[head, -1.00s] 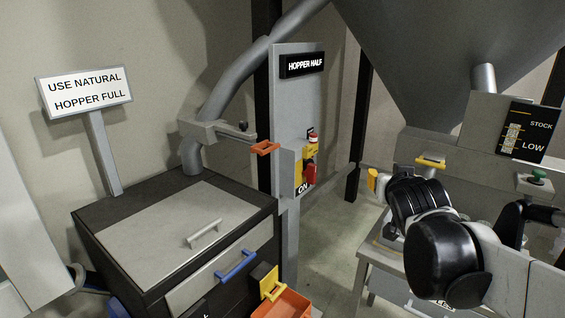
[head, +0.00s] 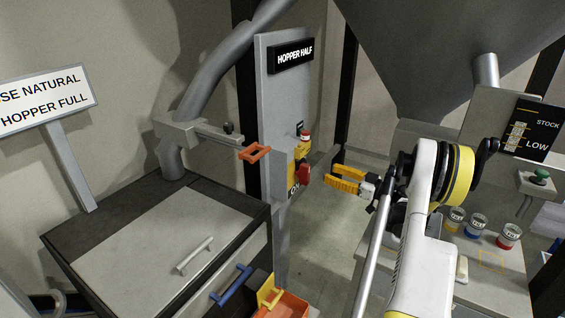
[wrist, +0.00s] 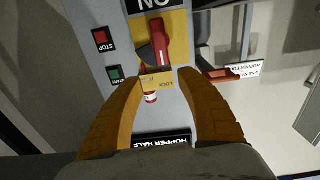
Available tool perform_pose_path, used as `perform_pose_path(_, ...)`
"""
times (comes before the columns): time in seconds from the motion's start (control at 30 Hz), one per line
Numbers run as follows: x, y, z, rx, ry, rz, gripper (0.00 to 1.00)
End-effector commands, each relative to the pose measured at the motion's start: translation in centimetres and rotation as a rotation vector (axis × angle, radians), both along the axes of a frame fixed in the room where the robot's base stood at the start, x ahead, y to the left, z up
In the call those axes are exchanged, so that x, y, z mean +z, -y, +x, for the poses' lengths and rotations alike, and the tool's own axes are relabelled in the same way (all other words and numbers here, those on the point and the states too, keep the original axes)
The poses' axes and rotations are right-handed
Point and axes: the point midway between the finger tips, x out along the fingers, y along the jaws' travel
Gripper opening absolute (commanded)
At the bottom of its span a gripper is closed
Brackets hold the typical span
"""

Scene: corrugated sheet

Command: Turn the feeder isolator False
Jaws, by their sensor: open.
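The isolator is a red handle (head: 303,175) on a yellow plate on the grey post panel, under the HOPPER HALF sign (head: 294,56). An ON label (head: 293,190) is beside it. The wrist view shows the panel upside down: red handle (wrist: 157,38), yellow plate (wrist: 178,55) marked LOCK, and ON label (wrist: 157,4). My gripper (head: 335,178) is open and empty, right of the handle with a gap in the head view. In the wrist view its yellow fingers (wrist: 161,80) straddle the plate's LOCK edge, with the handle beyond their tips.
Red STOP (wrist: 100,38) and green START (wrist: 115,73) buttons are beside the isolator. A small red-topped fitting (head: 304,135) is above it. An orange slide handle (head: 255,152) sticks out left of the panel. A bench with several jars (head: 472,225) stands at right.

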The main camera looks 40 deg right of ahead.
Motion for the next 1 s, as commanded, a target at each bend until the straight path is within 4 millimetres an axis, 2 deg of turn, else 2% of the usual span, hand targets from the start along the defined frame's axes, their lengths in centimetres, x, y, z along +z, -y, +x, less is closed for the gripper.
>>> perform_pose_path(0.07, -1.2, 0.1, -0.6, 0.016, -0.021, 0.007, 0.45)
perform_pose_path(0.17, -1.7, -0.3, -0.1, 0.026, -0.031, 0.011, 0.45)
perform_pose_path(0.5, -1.7, -2.9, 5.9, 0.026, -0.028, 0.009, 0.45)
perform_pose_path(0.7, -1.6, -3.8, 8.4, 0.024, -0.027, 0.01, 0.45)
perform_pose_path(1.0, -1.4, -4.1, 9.2, 0.022, -0.026, 0.009, 0.45)
